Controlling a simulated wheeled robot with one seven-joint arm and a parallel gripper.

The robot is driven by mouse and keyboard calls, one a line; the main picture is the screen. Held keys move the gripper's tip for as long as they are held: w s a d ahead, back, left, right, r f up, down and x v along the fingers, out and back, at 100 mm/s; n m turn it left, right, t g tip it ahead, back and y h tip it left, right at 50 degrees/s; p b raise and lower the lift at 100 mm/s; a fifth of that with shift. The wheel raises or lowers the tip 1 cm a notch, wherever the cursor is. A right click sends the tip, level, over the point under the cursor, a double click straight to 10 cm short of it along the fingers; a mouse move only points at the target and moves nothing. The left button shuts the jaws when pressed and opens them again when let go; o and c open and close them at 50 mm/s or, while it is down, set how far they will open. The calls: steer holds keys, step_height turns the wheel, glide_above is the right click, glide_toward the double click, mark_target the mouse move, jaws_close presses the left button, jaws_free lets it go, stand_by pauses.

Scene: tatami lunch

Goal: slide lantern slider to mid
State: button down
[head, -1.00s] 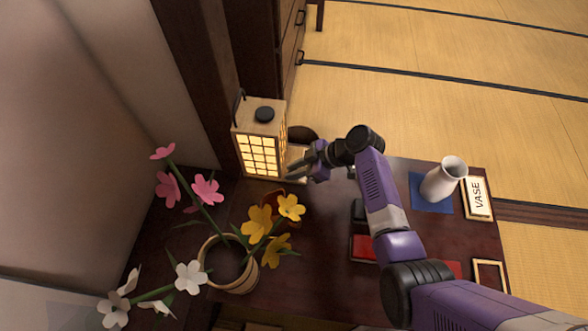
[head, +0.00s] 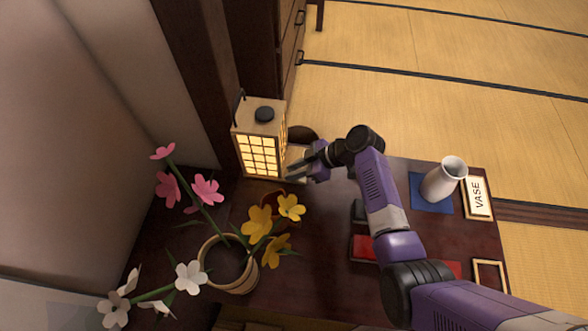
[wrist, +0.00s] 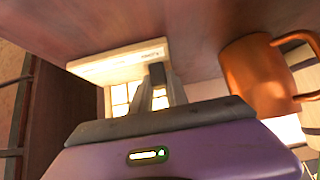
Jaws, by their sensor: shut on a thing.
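The lantern (head: 262,152) is a lit box with a wooden frame, paper grid panes and a black cap, upright at the table's back left. A pale strip with small lettering at its foot shows in the wrist view (wrist: 110,63). My gripper (head: 293,172) reaches in from the right, low at the lantern's right side. In the wrist view its fingers (wrist: 158,80) are close together in front of the lit panes, at the strip. They are shut on the lantern slider, which is mostly hidden between them; its exact position along its track cannot be read.
An orange-brown mug (wrist: 254,75) stands close beside my gripper. A pot with pink, white and yellow flowers (head: 229,264) is in front of the lantern. A white vase (head: 442,180) stands on a blue mat at the right, beside a VASE sign (head: 478,197).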

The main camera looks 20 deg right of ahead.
mark_target(286, 162)
steer(key=w+b, duration=0.1)
steer(key=w+d+b, duration=0.2)
steer(key=shift+f, duration=0.25)
steer(key=shift+w+d+r, duration=0.15)
steer(key=shift+w+d, duration=0.15)
steer(key=shift+w, duration=0.05)
steer(key=c, duration=1.3)
jaws_free()
steer(key=shift+r, duration=0.1)
steer(key=shift+p+v, duration=0.85)
steer(key=shift+v, duration=3)
